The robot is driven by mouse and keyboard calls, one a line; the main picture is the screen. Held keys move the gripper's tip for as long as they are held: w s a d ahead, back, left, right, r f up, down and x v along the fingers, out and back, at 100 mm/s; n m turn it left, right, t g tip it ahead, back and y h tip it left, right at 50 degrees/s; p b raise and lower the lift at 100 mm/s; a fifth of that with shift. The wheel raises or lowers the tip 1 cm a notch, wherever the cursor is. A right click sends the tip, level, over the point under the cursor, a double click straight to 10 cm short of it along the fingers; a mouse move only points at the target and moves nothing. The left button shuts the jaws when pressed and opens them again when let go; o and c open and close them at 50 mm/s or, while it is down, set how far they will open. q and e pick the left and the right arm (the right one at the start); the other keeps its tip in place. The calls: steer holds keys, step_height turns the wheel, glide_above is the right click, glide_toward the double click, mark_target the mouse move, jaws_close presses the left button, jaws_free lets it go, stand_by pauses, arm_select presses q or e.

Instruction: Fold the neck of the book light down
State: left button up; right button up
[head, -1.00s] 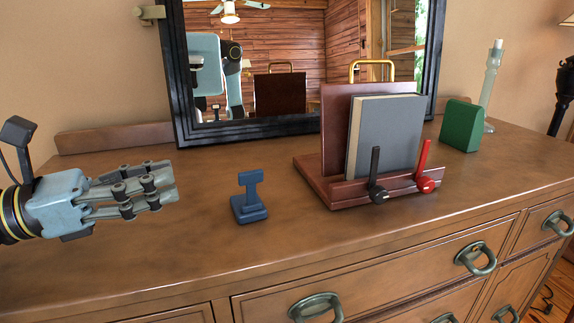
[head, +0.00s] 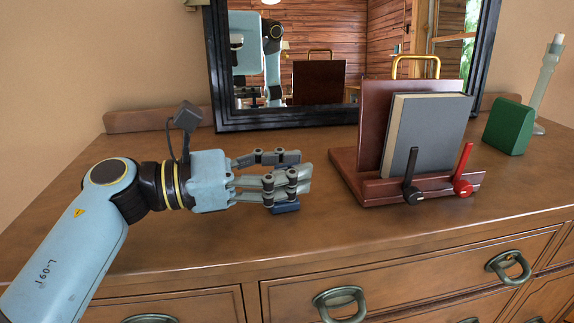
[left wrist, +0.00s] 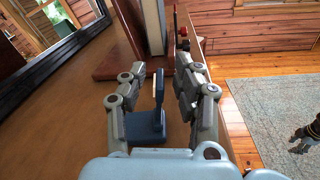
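The small blue piece that looks like the book light (head: 286,208) stands on the dresser top. In the head view it is mostly hidden behind my left gripper (head: 300,180), with its base showing below the fingers. In the left wrist view its upright neck (left wrist: 158,88) rises from a square base (left wrist: 146,126), between the two sides of my left gripper (left wrist: 154,84). The fingers are apart, with gaps beside the neck, so the gripper is open. My right gripper is not in view.
A reddish-brown book stand (head: 345,172) holds a grey book (head: 428,135), with a black lever (head: 411,177) and a red lever (head: 464,172) in front. A green block (head: 508,127) and a pale candlestick (head: 547,85) stand at the right. A black-framed mirror (head: 290,120) stands behind.

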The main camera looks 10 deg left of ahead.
arm_select(q)
jaws_close()
stand_by(0.4)
steer(key=shift+w+a+r+n, duration=0.15)
steer(key=shift+w+n, duration=0.1)
steer(key=shift+n, duration=0.35)
steer(key=n, duration=0.1)
steer(key=w+n+p, duration=0.1)
steer(key=shift+w+a+n, duration=0.15)
steer(key=shift+a+n, duration=0.1)
steer(key=shift+n, duration=0.15)
steer(key=shift+w+a+f+n+p, duration=0.2)
steer(key=shift+w+n+p, duration=0.1)
steer(key=shift+n, duration=0.45)
steer(key=shift+w+a+f+n+p, duration=0.1)
steer(key=shift+w+f+n+p, duration=0.15)
steer(key=shift+n, duration=0.5)
steer(key=shift+r, duration=0.1)
